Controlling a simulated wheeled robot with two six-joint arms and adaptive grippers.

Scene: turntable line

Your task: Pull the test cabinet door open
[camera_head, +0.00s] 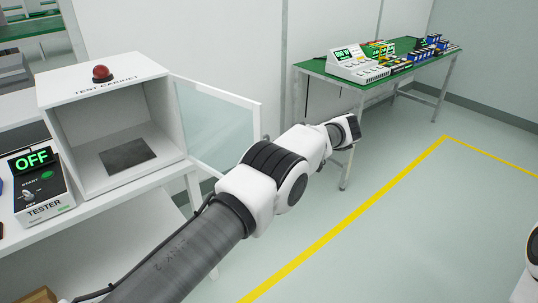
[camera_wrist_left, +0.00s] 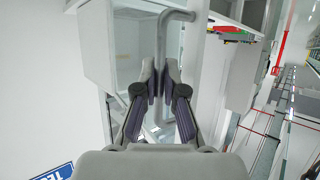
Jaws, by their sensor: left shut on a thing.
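The white test cabinet (camera_head: 62,95) stands on a white bench at the left, with a red dome on its top. Its front is open and the inside shows a dark square plate (camera_head: 127,154) on the floor. The white-framed clear door (camera_head: 215,125) stands swung out to the right of the opening. My left arm passes in front of the door's lower right part. My left gripper (camera_wrist_left: 162,82) is shut on the grey bar handle (camera_wrist_left: 162,45) in the left wrist view; its fingers are not clearly visible in the head view. My right gripper is not in view.
A tester (camera_head: 42,190) with a green OFF display sits left of the cabinet. A green-topped table (camera_head: 400,70) with instruments and blue items stands at the back right. A yellow line (camera_head: 345,220) crosses clear floor.

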